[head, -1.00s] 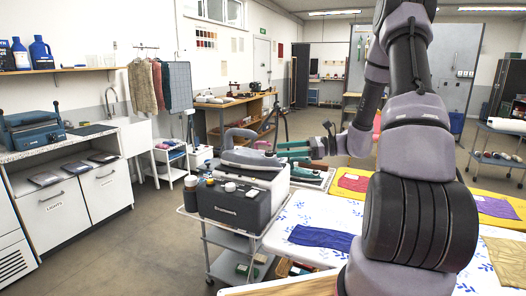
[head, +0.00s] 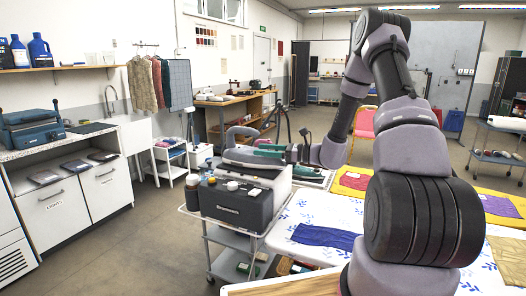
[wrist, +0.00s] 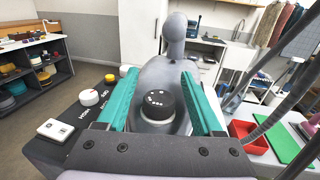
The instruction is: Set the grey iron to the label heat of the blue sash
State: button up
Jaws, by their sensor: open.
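The grey iron (head: 250,158) rests on top of a dark steam station (head: 230,203) on a trolley. Its body (wrist: 165,75) fills the middle of the wrist view, with a black round dial (wrist: 158,105) bearing small white marks. My gripper (wrist: 160,78) is open, one teal finger on each side of the dial, apart from it. In the head view my gripper (head: 268,150) is at the iron's right end. The blue sash (head: 325,236) lies flat on the white and blue patterned ironing board (head: 290,250). I cannot read a label on it.
A red tray (wrist: 248,135) and green mat (wrist: 283,141) lie to the right in the wrist view. A purple cloth (head: 498,206) lies on yellow fabric.

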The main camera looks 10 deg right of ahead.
jog(key=shift+w+a, duration=0.1)
jog(key=shift+a, duration=0.15)
grip_shut()
